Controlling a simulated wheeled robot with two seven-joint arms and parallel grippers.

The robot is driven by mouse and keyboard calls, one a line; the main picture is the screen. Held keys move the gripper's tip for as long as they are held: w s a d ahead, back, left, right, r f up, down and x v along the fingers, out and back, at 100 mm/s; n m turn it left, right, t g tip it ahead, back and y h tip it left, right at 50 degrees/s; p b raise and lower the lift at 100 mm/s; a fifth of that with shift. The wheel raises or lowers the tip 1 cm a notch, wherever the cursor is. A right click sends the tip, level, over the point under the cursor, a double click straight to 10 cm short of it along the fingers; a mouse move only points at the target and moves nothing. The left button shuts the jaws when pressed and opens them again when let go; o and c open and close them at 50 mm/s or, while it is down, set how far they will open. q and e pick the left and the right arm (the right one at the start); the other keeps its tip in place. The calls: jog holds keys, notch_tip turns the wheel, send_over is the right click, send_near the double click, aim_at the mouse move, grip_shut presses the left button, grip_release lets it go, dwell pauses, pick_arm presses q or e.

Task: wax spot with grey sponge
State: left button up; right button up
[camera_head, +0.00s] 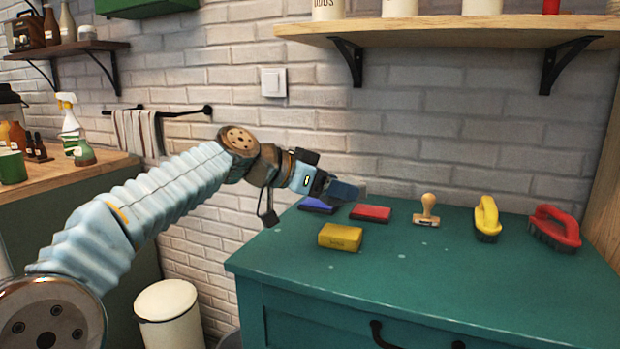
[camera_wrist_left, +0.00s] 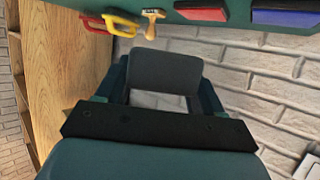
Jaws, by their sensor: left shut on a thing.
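My left gripper (camera_head: 342,190) is over the back left part of the green cabinet top (camera_head: 470,290). In the left wrist view its teal fingers (camera_wrist_left: 163,88) are shut on a grey block, the grey sponge (camera_wrist_left: 165,76). In the head view I cannot clearly tell the sponge from the dark fingers. Small pale spots (camera_head: 402,256) show on the cabinet top, right of the yellow block; I cannot tell which is wax. My right gripper is not in view.
A yellow block (camera_head: 340,237), blue pad (camera_head: 317,205), red pad (camera_head: 371,213), wooden stamp (camera_head: 426,210), yellow-handled brush (camera_head: 487,217) and red brush (camera_head: 556,227) sit on the cabinet top. Its front middle is clear. A brick wall stands behind, with a shelf (camera_head: 440,30) above.

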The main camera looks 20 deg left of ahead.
aim_at(334, 232)
pick_arm(q)
jog(key=shift+d+f+b, duration=0.15)
jog(key=shift+f+b, duration=2)
jog(key=shift+f, duration=0.75)
jog(key=shift+f+b, duration=0.7)
jog(key=shift+b, duration=0.05)
jog(key=shift+r, duration=0.1)
jog(key=shift+r+p, duration=2.65)
jog(key=shift+r, duration=0.9)
